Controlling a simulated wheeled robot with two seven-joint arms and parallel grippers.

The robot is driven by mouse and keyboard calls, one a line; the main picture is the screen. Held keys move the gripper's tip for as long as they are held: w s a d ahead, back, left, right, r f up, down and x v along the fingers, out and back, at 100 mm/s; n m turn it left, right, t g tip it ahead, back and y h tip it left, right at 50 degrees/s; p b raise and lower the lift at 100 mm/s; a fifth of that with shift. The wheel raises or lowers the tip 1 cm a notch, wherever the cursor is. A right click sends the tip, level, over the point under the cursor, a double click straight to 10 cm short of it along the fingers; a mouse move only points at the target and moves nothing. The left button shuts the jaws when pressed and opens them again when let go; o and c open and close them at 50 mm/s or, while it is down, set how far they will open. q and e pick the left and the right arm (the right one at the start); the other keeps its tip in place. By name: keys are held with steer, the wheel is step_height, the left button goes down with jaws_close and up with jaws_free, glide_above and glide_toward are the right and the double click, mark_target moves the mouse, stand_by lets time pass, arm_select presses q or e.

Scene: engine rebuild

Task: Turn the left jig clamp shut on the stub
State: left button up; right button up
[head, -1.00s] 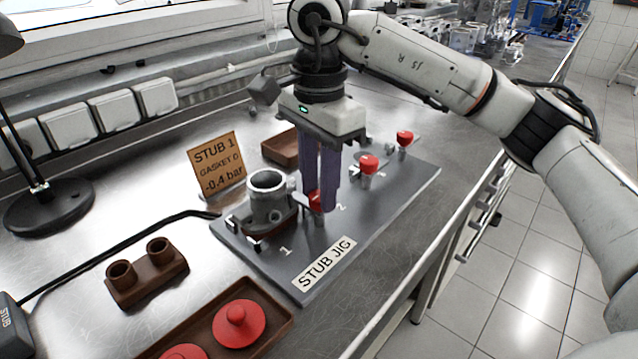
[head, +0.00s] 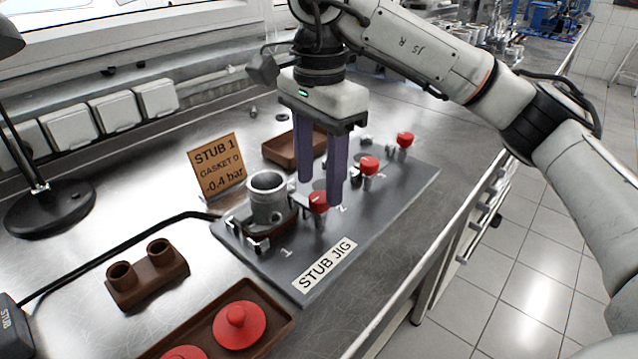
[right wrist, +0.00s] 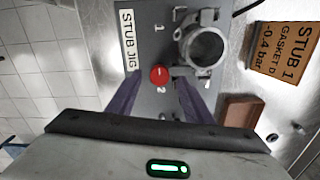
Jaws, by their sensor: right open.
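The stub (head: 268,200), a grey metal cylinder with a flange, stands upright at mark 1 on the dark stub jig (head: 375,208). The red knob of the left jig clamp (head: 318,202) stands on a grey post just right of the stub. The knob also shows in the right wrist view (right wrist: 159,74), with a short grey bar beside it toward the stub; I cannot tell if the bar touches the stub. My right gripper (head: 320,192) points down above the knob, its purple fingers spread and apart from it. My left gripper is out of view.
Two more red-knobbed clamps (head: 369,166) (head: 404,140) stand farther along the jig. A sign (head: 216,166) and a brown tray (head: 284,150) stand behind it. A brown holder (head: 147,274) and a tray with red lids (head: 270,303) lie in front.

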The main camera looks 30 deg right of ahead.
mark_target(319, 197)
step_height(319, 197, up, 8)
steer(key=p, duration=0.2)
stand_by(0.5)
